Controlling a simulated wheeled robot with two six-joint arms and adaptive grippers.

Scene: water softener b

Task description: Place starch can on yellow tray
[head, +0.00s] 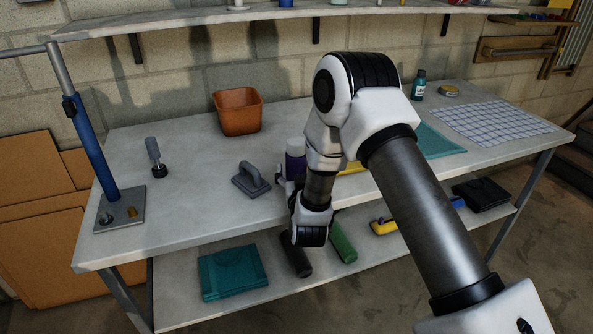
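A purple can with a white cap (295,161), which looks like the starch can, stands upright on the table near its middle. My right gripper (288,183) is at the can's near side, low down, with a finger showing at the can's left. My wrist hides the rest of the gripper, so I cannot tell whether it grips the can. A yellow strip, seemingly the yellow tray (350,168), shows just right of the can, mostly hidden behind my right arm. My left gripper is not in view.
A grey hand float (251,179) lies just left of the can. An orange-brown bin (239,112) stands at the back. A blue clamp post (92,150) stands at the left. A teal mat (438,141) and a gridded sheet (493,122) lie at the right.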

